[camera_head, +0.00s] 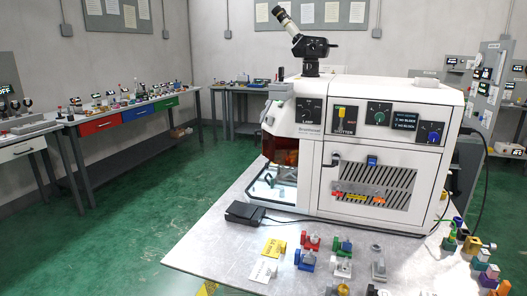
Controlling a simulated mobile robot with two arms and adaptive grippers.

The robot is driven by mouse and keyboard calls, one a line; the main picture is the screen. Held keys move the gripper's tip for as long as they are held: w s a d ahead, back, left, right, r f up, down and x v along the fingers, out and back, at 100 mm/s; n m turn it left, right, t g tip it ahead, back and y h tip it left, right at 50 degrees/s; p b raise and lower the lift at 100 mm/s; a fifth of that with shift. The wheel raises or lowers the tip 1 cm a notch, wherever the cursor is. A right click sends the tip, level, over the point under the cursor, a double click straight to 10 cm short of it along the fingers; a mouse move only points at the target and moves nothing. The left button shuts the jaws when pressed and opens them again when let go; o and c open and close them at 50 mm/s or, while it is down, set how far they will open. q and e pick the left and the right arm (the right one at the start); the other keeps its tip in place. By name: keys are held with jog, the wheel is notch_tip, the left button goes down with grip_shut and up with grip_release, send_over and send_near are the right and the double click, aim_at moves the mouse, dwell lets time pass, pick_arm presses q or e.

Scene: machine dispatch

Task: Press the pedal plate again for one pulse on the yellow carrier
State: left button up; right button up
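A black pedal plate (245,213) lies on the grey tabletop, left of the white machine (375,160), with a dark cable running from it toward the machine. Nothing touches the pedal. A flat yellow piece (274,247) lies on the table in front of the machine. A small yellow piece (352,199) also sits in a row of coloured pieces on the machine's front. I cannot tell which of these, if either, is the yellow carrier. The machine's lit chamber (270,190) is behind an amber window, and its contents are unclear.
Red, green, blue, white and grey fixtures (311,240) stand on the table (220,250) in front of the machine. More coloured blocks (483,258) crowd the right side. The table's left front is mostly clear. A bench with coloured drawers (135,110) stands along the left wall.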

dwell(0.4)
grip_shut()
jog(key=shift+a, duration=0.15)
dwell(1.1)
